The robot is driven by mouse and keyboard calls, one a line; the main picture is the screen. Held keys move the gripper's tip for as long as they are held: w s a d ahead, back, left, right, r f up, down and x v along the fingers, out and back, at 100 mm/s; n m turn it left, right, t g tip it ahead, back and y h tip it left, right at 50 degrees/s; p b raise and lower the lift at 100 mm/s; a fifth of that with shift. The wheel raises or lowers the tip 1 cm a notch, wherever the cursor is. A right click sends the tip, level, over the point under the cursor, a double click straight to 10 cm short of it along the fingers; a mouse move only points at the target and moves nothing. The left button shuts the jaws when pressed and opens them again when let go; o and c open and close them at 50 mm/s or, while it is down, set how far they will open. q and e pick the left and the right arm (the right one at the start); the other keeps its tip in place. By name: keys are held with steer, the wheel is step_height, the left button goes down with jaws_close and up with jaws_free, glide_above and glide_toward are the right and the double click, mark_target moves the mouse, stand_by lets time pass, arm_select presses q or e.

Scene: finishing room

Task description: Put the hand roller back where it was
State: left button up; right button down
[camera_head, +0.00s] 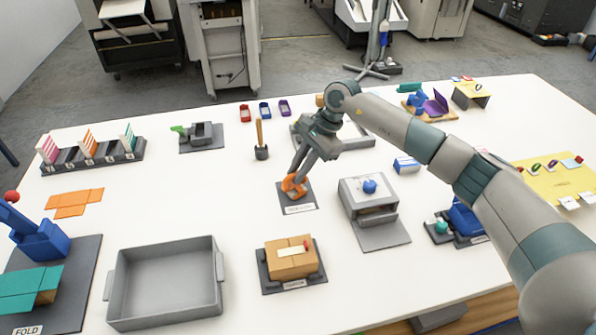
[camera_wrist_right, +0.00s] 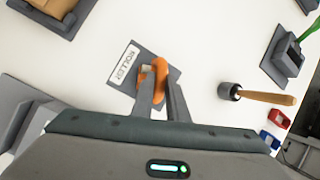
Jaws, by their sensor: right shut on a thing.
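The orange hand roller (camera_head: 293,187) is between the fingertips of my right gripper (camera_head: 298,176), which is shut on it. The roller is at a small dark grey mat (camera_head: 312,197) with a white label in front. In the right wrist view the roller (camera_wrist_right: 161,72) is over the grey mat (camera_wrist_right: 173,75), whose label (camera_wrist_right: 124,64) reads ROLLER. The fingers cover part of it, and I cannot tell whether it touches the mat. My left gripper is not in view.
A brush in a dark holder (camera_head: 261,153) stands behind the mat. A grey machine with a blue knob (camera_head: 369,213) stands close on the right. A cardboard box on a base (camera_head: 292,263) is in front, and a large grey tray (camera_head: 165,285) is front left.

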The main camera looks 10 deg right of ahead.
steer(key=c, duration=1.7)
jaws_free()
steer(key=shift+s+d+f, duration=0.1)
steer(key=shift+d+f, duration=0.05)
steer(key=shift+f, duration=0.4)
steer(key=shift+c, duration=0.2)
steer(key=shift+r, duration=0.2)
steer(key=shift+r+p, duration=0.6)
steer(key=shift+p, duration=0.35)
steer(key=shift+d+r, duration=0.1)
steer(key=b+v, duration=0.5)
steer(key=v, duration=0.7)
steer(key=shift+w+b, duration=0.2)
steer(key=shift+b, duration=0.1)
steer(key=shift+s, duration=0.1)
